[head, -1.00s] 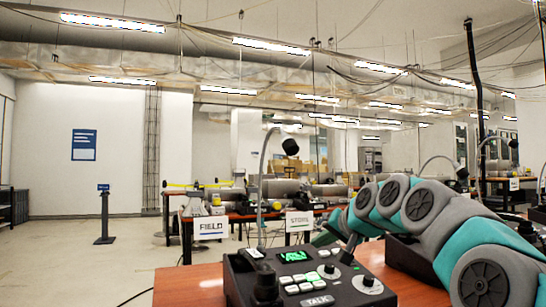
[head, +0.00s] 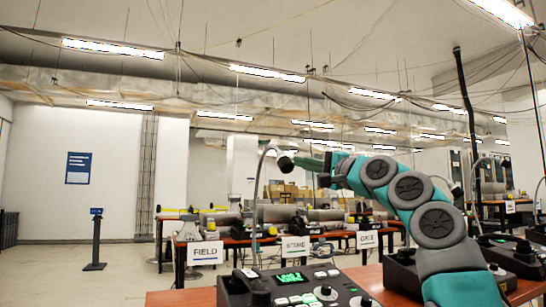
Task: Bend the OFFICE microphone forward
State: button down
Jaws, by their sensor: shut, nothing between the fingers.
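A dark paging phone (head: 335,272) stands on the near wooden desk, with a green lit display and several buttons. Its thin gooseneck microphone (head: 258,185) rises from the left side and curves over at the top to a dark head (head: 285,163). No OFFICE label shows, so I cannot tell from the picture which phone is OFFICE. My gripper (head: 305,162) is shut and empty, level with the microphone head and just right of it. I cannot tell whether they touch. The phone's lower part is cut off by the frame.
Desks behind carry signs FIELD (head: 205,253), STORE (head: 295,246) and GATE (head: 367,240), with other phones. Another dark phone (head: 400,272) stands right of the near one, partly behind my arm. Open floor (head: 60,275) lies at left.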

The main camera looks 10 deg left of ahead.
jog(key=shift+s+a+r+g+y, duration=0.1)
jog(key=shift+s+a+g+y, duration=0.05)
jog(key=shift+s+y, duration=0.15)
jog(key=shift+s+a+r+g+y, duration=0.1)
jog(key=shift+s+g+y, duration=0.1)
jog(key=shift+s, duration=0.2)
jog(key=p+x, duration=0.8)
jog(key=x, duration=0.2)
jog(key=shift+p, duration=0.35)
